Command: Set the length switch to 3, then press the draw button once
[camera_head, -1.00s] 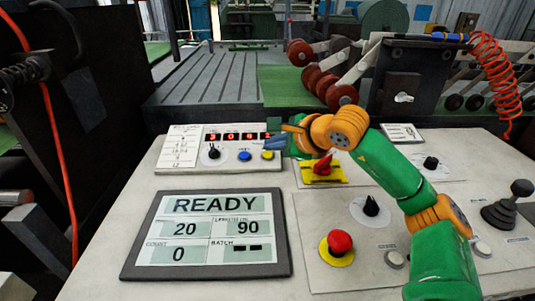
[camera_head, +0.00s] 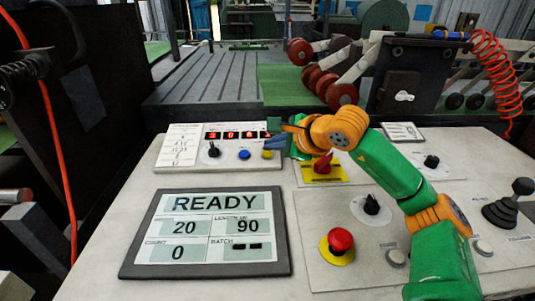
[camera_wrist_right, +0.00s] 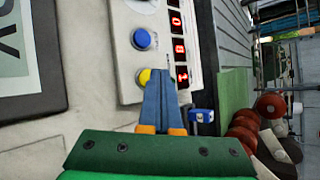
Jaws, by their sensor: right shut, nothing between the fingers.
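A white panel (camera_head: 185,159) carries red lit digits (camera_head: 232,135), a black rotary knob (camera_head: 214,150), a blue button (camera_head: 244,155) and a yellow button (camera_head: 267,154). I cannot read which is the length switch or the draw button. My right gripper (camera_head: 272,143) is shut and empty at the panel's right end, over the yellow button. In the right wrist view its blue fingertips (camera_wrist_right: 158,74) overlap the edge of the yellow button (camera_wrist_right: 144,77); I cannot tell whether they touch it. The blue button (camera_wrist_right: 142,39) is clear of them. My left gripper is not in view.
A screen (camera_head: 205,233) reading READY stands in front of the panel. A red knob on a yellow plate (camera_head: 323,168), a red mushroom button (camera_head: 340,241), black knobs and a joystick (camera_head: 515,200) are to the right. Red rollers (camera_head: 325,85) stand behind.

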